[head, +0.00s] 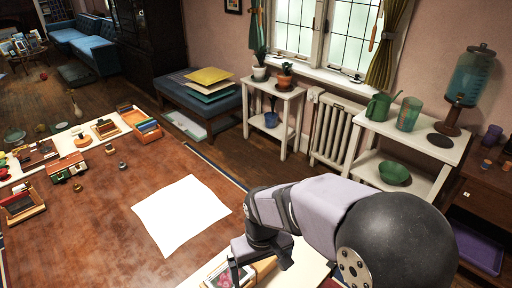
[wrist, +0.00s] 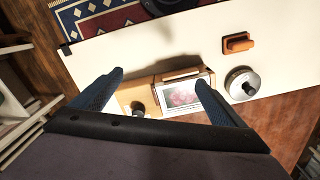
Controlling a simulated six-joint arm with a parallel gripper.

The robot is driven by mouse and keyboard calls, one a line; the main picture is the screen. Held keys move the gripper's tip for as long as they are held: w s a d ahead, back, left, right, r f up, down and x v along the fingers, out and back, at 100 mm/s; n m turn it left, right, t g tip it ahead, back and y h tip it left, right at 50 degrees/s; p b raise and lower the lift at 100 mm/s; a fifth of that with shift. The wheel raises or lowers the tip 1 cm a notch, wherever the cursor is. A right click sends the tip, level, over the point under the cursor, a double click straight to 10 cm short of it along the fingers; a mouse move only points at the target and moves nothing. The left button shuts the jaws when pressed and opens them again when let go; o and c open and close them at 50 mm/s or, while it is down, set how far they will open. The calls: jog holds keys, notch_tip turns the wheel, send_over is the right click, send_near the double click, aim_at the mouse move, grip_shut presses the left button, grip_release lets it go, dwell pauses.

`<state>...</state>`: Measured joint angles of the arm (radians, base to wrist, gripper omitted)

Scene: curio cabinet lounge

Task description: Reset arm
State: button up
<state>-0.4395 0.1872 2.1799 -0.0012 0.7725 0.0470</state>
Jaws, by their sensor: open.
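My gripper (wrist: 158,85) is open in the wrist view, with its two dark blue fingers spread wide and nothing held between them. Below it is a wooden stand with a small framed picture (wrist: 184,96) on a white surface. In the head view my gripper (head: 240,262) points down at the front of the wooden table (head: 110,225), over the white strip (head: 303,262). My arm reaches in from the lower right and hides part of that strip.
A white sheet (head: 182,215) lies on the table. An orange-brown block (wrist: 238,43) and a round silver-grey object (wrist: 242,84) sit near the gripper. Small items and trays, such as a coloured box (head: 145,126), crowd the table's far left. The table's middle is mostly clear.

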jog(key=s+d+m, duration=0.2)
jog(key=s+d, duration=0.2)
jog(key=d, duration=0.3)
jog(key=s+d+m, duration=0.2)
jog(key=s+d, duration=0.1)
jog(key=d, duration=0.4)
jog(key=shift+s+m, duration=0.3)
jog(key=shift+s, duration=0.05)
jog(key=shift+a, duration=0.1)
dwell(1.6)
